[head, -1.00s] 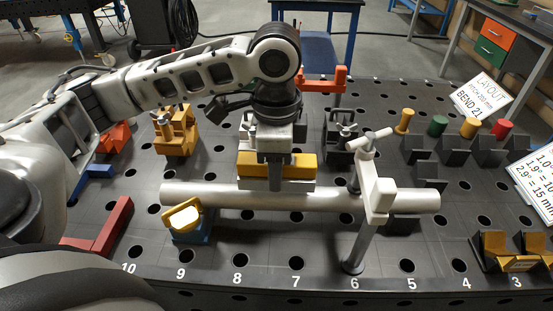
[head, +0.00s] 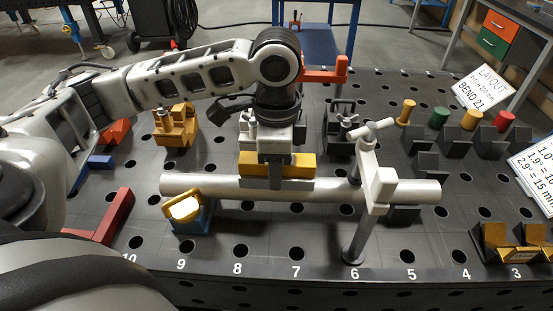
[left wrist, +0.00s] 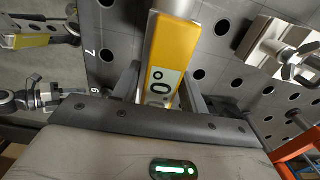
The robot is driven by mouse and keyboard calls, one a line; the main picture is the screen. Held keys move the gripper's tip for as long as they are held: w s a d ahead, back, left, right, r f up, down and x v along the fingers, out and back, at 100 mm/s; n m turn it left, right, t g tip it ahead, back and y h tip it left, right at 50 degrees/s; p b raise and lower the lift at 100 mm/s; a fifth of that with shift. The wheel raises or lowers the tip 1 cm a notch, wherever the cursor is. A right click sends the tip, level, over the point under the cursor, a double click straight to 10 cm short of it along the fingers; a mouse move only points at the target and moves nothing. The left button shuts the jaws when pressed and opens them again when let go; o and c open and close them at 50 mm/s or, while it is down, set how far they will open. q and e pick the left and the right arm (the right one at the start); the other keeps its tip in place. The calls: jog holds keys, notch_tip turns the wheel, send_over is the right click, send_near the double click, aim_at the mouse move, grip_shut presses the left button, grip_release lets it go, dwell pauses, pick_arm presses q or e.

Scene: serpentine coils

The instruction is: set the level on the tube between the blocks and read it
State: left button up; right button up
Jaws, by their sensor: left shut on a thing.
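The level (head: 298,166) is a yellow bar with a grey base. It lies along the silver tube (head: 340,191), over its middle; whether its base touches the tube I cannot tell. My left gripper (head: 275,182) is shut on the level from above. In the left wrist view the level (left wrist: 174,45) sits between the fingers, its display showing a 0 with a small mark beside it. The tube runs over a blue block (head: 190,222) with a yellow clip at left and a dark block (head: 404,214) at right. My right gripper is not in view.
A white clamp (head: 374,180) on a post stands at the tube's right part. Yellow (head: 175,127) and dark (head: 341,127) fixtures stand behind. A red angle bar (head: 112,218) lies at left. Dark blocks with coloured pegs (head: 438,118) stand at right.

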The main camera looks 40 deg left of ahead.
pick_arm(q)
jog(key=shift+f+p, duration=0.4)
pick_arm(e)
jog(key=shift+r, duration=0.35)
pick_arm(q)
jog(key=o, duration=1.1)
jog(key=shift+o, duration=0.2)
notch_tip(320, 180, up, 3)
jog(key=shift+w+f, duration=0.1)
notch_tip(320, 180, up, 13)
jog(key=p, duration=0.3)
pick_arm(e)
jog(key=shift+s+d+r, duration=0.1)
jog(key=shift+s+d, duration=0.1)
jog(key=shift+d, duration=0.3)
